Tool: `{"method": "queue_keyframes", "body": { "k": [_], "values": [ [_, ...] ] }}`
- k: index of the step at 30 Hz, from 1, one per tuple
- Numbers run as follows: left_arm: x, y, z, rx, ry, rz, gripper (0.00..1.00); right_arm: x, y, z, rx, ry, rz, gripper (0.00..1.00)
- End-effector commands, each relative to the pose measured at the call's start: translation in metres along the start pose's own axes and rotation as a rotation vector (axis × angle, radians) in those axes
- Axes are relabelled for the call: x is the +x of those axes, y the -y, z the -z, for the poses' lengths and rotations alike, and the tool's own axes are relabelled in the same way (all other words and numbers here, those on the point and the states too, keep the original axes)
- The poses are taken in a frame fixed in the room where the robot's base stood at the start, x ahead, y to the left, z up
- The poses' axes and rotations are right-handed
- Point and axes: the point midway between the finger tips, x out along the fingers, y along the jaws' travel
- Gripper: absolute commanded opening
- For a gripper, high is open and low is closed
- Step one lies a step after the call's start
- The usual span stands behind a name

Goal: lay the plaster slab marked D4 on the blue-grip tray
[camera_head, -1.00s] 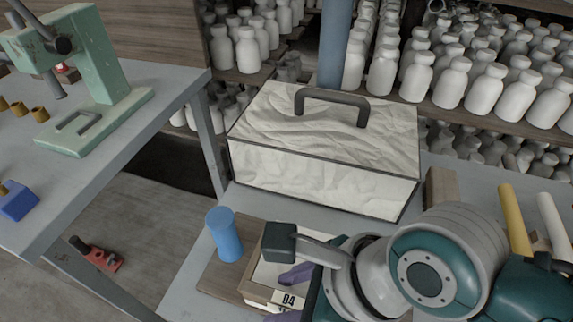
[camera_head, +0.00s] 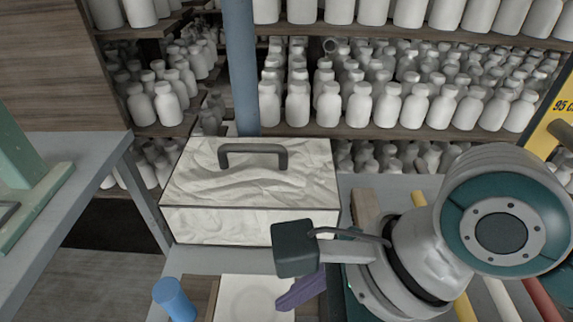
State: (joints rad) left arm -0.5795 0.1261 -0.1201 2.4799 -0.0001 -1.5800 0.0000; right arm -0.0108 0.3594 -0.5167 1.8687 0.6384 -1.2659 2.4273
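A pale slab (camera_head: 243,302) with a faint round mark shows at the bottom edge, cut off by the frame. Its D4 label is out of view now. It lies over the brown wooden blue-grip tray (camera_head: 209,296), whose blue upright grip (camera_head: 174,299) stands left of the slab. I cannot tell whether the slab rests on the wood. My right gripper (camera_head: 301,289) hangs at the slab's right side, one purple finger visible. The other finger is hidden or out of frame, so its opening is unclear. My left gripper is not in view.
A white, stone-patterned box (camera_head: 250,190) with a dark handle stands behind the tray. Yellow (camera_head: 464,306), white (camera_head: 502,299) and red (camera_head: 540,300) bars lie at the right. Shelves of white bottles (camera_head: 385,105) fill the back. Another grey table (camera_head: 75,165) stands left across a gap.

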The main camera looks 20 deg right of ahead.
Motion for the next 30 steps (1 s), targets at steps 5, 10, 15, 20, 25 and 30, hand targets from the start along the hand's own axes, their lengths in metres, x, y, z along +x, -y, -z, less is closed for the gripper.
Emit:
{"method": "queue_keyframes", "body": {
  "k": [5, 10, 15, 20, 25, 30],
  "values": [
    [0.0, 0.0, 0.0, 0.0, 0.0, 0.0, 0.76, -0.003, -0.003, 0.001, -0.107, -0.004, 0.012, 0.52],
    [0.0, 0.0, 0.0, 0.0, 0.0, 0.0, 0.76, -0.017, -0.011, 0.008, -0.559, -0.054, 0.06, 0.52],
    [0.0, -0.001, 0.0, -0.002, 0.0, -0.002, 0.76, -0.043, -0.016, 0.032, -1.145, -0.201, 0.076, 0.52],
    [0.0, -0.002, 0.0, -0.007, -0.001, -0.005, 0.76, -0.073, -0.021, 0.063, -1.623, -0.378, -0.011, 0.52],
    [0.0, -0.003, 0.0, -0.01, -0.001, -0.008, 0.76, -0.099, -0.028, 0.09, -1.946, -0.502, -0.16, 0.52],
    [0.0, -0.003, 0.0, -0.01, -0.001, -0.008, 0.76, -0.11, -0.031, 0.102, -2.07, -0.544, -0.241, 0.52]
  ]
}}
